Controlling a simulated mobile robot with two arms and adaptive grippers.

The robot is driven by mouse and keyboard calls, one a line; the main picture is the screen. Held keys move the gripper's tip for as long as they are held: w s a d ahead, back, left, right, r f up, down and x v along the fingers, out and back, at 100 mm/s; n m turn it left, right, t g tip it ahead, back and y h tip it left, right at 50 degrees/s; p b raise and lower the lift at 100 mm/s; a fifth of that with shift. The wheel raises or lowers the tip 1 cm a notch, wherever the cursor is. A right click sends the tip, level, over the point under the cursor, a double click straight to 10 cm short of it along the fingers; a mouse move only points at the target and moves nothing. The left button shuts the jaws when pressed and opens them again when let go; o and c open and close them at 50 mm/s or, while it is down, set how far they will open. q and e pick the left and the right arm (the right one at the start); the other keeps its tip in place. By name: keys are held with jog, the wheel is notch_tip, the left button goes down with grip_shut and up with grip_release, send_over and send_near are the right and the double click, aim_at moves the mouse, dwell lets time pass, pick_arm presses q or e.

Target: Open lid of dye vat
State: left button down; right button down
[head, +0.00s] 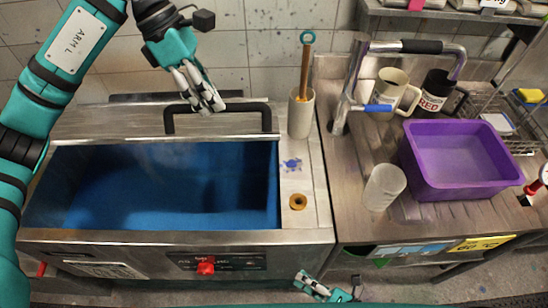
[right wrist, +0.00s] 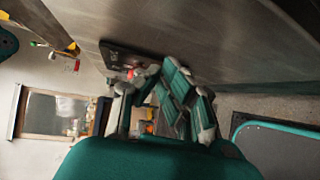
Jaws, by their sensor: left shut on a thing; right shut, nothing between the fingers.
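The dye vat (head: 300,237) is a steel tank on the left in the head view. Its opening shows blue dye (head: 170,190). The steel lid (head: 110,122) is at the back of the opening, clear of the dye; its exact tilt is hard to tell. A black bar handle (head: 257,106) is on the lid. My left gripper (head: 207,106) is shut on this handle, near its middle. My right gripper (head: 310,287) is low in front of the vat, shut and empty, and its fingers (right wrist: 170,105) show in the right wrist view.
A purple basin (head: 465,160), a frosted cup (head: 384,187), mugs (head: 390,88) and a tap (head: 352,85) are on the right counter. A beige holder (head: 301,113) with a wooden-handled tool stands right of the lid. A red knob (head: 206,266) sticks out from the vat's front.

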pick_arm(q)
jog(key=shift+w+f, duration=0.2)
jog(key=shift+f, duration=0.1)
pick_arm(e)
jog(key=s+a+r+n+g+y, duration=0.3)
jog(key=s+r+n+g+y, duration=0.25)
jog(key=r+n, duration=0.35)
jog(key=s+a+r+n+g+y, duration=0.35)
jog(key=s+r+n+g, duration=0.2)
jog(key=r+n, duration=0.3)
jog(key=w+d+r+m+t, duration=0.3)
jog(key=w+r+m+t, duration=0.15)
jog(key=w+t, duration=0.35)
jog(key=w+d+r+m+t, duration=0.3)
jog(key=w+r+t, duration=0.3)
jog(key=w, duration=0.3)
jog(key=w+d+r+x, duration=0.1)
jog(key=d+x, duration=0.1)
jog(key=x, duration=1.1)
jog(key=shift+r, duration=0.4)
jog(key=shift+w, duration=0.1)
